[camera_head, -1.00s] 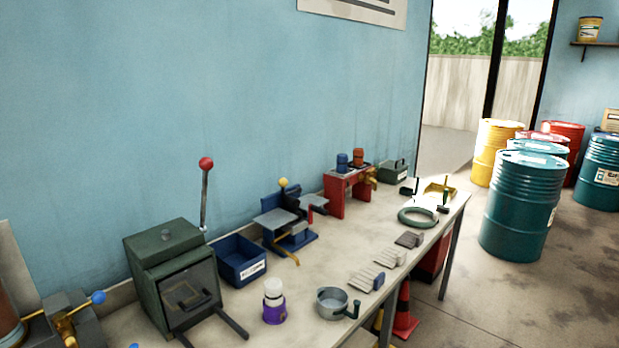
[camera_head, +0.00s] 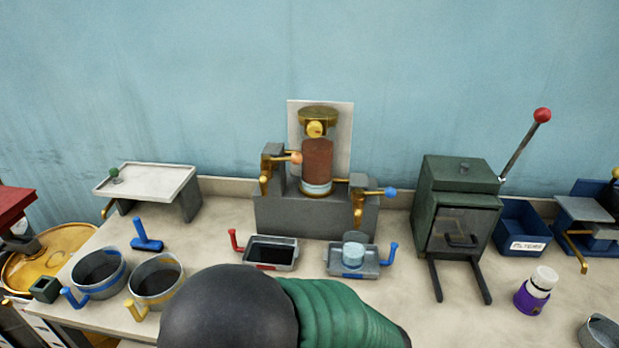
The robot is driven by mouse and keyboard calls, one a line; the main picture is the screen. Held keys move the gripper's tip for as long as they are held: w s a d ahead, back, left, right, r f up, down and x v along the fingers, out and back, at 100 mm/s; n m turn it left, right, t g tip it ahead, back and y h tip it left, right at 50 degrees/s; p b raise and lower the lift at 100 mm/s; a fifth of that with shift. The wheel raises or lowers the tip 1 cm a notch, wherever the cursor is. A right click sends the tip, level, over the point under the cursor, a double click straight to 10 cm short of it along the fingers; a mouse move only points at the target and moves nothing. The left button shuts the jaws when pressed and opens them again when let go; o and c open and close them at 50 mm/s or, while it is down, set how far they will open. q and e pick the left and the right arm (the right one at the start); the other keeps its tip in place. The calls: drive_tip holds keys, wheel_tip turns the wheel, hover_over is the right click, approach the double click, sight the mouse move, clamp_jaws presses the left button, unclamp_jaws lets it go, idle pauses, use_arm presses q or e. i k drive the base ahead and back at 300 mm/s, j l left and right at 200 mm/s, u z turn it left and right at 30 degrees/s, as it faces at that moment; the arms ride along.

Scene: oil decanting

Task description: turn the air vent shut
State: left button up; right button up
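A decanting stand (camera_head: 315,215) stands on the bench against the wall. It holds a brown cylinder (camera_head: 317,165) with a pale band at its base and a brass cap (camera_head: 318,113) on top. A round yellow knob (camera_head: 315,129) sits at the front of the cap; it may be the air vent, but I cannot tell whether it is open or shut. A tap with an orange knob (camera_head: 296,158) is on the left, and one with a blue knob (camera_head: 390,193) on the right. Neither of my grippers is in view.
A red-handled tray (camera_head: 270,253) and a blue-handled tray (camera_head: 353,260) holding a pale cup stand before the stand. Two round pans are at left. A green cabinet (camera_head: 456,222) with a red-knobbed lever is at right. A black ball and green ribbed sleeve block the front middle.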

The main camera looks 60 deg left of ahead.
sight(315, 130)
drive_tip(key=u, duration=1.8)
